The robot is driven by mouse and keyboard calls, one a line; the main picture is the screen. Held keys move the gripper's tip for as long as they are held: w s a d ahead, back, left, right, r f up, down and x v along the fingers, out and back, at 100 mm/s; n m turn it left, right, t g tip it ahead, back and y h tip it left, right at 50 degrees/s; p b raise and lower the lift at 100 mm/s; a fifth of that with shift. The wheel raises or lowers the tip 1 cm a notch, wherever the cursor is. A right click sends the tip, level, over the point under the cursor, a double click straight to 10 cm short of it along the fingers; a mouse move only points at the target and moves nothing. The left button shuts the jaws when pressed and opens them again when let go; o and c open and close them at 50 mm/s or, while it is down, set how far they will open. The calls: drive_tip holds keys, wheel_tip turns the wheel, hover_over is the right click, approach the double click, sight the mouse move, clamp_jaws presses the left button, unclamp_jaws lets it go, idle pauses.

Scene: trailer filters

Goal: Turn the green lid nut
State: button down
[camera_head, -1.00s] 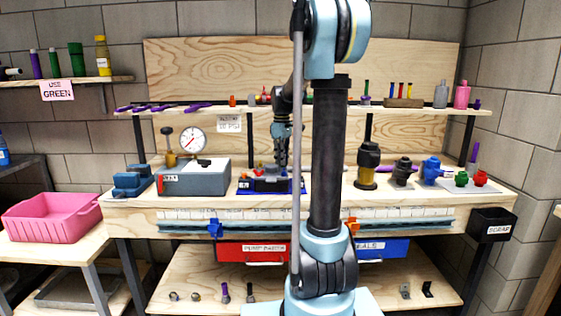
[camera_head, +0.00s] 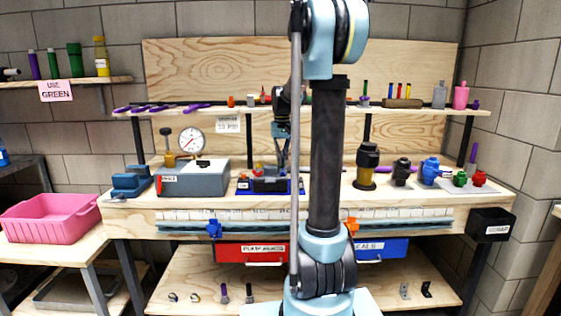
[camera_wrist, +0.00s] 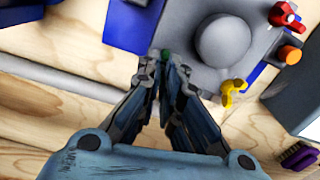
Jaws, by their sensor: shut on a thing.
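The green lid nut (camera_wrist: 165,55) shows as a small green patch at my fingertips in the wrist view, at the left edge of a grey housing (camera_wrist: 188,20) with a round dome. My gripper (camera_wrist: 163,64) is shut on it, and the fingers hide most of it. In the head view my gripper (camera_head: 283,160) points down at the grey housing (camera_head: 268,185) on its blue tray (camera_head: 245,187). The nut cannot be made out there.
A grey box (camera_head: 195,180) stands left of the tray. Dark and blue fittings (camera_head: 431,170) stand to the right. A shelf runs behind.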

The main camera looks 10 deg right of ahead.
drive_tip(key=shift+w+d+m, duration=0.1)
drive_tip(key=shift+m, duration=0.5)
drive_tip(key=c, duration=2.1)
unclamp_jaws()
drive_tip(key=shift+o, duration=0.2)
wheel_tip(320, 180, up, 12)
drive_tip(key=shift+f, duration=0.1)
